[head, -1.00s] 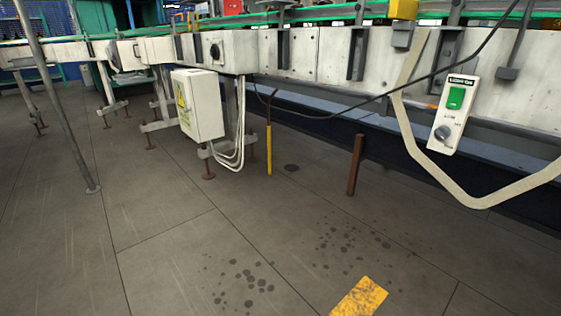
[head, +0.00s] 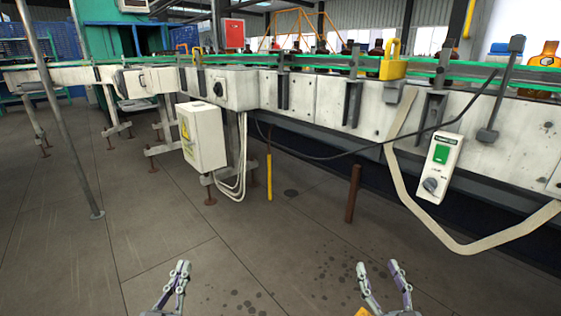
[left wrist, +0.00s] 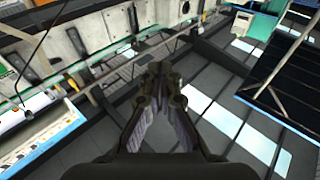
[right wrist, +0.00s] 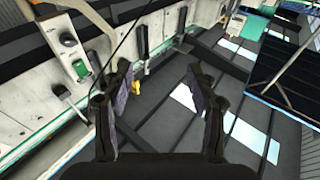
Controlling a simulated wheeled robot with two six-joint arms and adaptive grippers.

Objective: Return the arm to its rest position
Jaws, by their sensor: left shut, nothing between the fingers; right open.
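My left gripper (head: 181,268) shows at the bottom of the head view, left of centre, over the floor. Its fingers are together with nothing between them, as the left wrist view (left wrist: 161,75) also shows. My right gripper (head: 378,268) is at the bottom of the head view, right of centre, with its fingers apart and nothing between them. The right wrist view (right wrist: 161,75) shows the same wide gap. Both grippers are clear of the conveyor. Amber bottles (head: 425,45) stand in a row on the conveyor at the upper right.
The white conveyor body (head: 330,105) runs across the view beyond my grippers. A white electrical box (head: 203,137) hangs at its left, and a switch box with a green button (head: 438,165) at its right. A hanging cable droops between them. The grey floor (head: 150,225) is open.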

